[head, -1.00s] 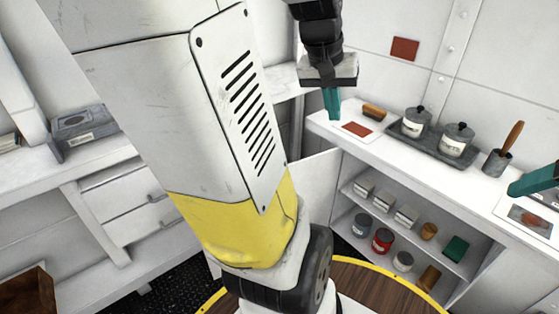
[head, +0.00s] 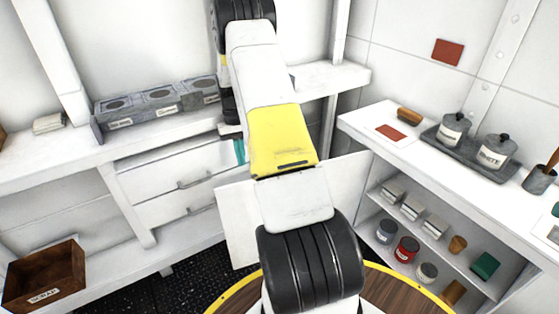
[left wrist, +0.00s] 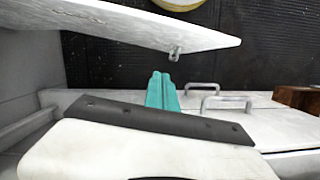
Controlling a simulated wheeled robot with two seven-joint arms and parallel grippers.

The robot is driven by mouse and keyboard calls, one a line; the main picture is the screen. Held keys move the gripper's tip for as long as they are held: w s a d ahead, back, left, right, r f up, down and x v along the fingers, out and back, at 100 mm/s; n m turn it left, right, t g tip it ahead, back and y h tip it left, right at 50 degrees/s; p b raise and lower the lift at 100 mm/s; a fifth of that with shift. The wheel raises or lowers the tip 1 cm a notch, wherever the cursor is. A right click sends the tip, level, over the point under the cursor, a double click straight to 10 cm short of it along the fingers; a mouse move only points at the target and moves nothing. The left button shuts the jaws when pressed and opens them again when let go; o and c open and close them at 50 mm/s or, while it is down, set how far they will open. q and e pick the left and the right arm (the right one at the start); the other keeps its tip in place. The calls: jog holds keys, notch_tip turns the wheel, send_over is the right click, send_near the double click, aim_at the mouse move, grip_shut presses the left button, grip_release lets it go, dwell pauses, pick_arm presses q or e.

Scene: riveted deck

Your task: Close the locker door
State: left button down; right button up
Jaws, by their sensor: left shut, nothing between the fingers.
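The white locker door (head: 345,187) stands swung open from the left side of the shelved locker (head: 378,203). My left arm crosses in front of it in the head view. In the left wrist view the door (left wrist: 115,20) runs across the top, with a small metal catch near its right end. My left gripper (left wrist: 161,90) is shut and empty, below the door there with a visible gap. A teal sliver (head: 556,210) at the right edge appears to be my right gripper.
The locker holds cans (head: 406,250) and boxes on shelves. Its counter carries lidded jars (head: 453,132) on a tray. White drawers (head: 180,175) with handles stand behind the door. A brown scrap crate (head: 45,275) is at lower left. Dark floor shows between.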

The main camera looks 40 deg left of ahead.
aim_at(247, 186)
pick_arm(q)
jog(key=s+d+f, duration=0.2)
jog(key=d+f, duration=0.3)
jog(key=f, duration=0.4)
jog(key=shift+s+d, duration=0.35)
jog(key=shift+d, duration=0.05)
jog(key=shift+f, duration=0.1)
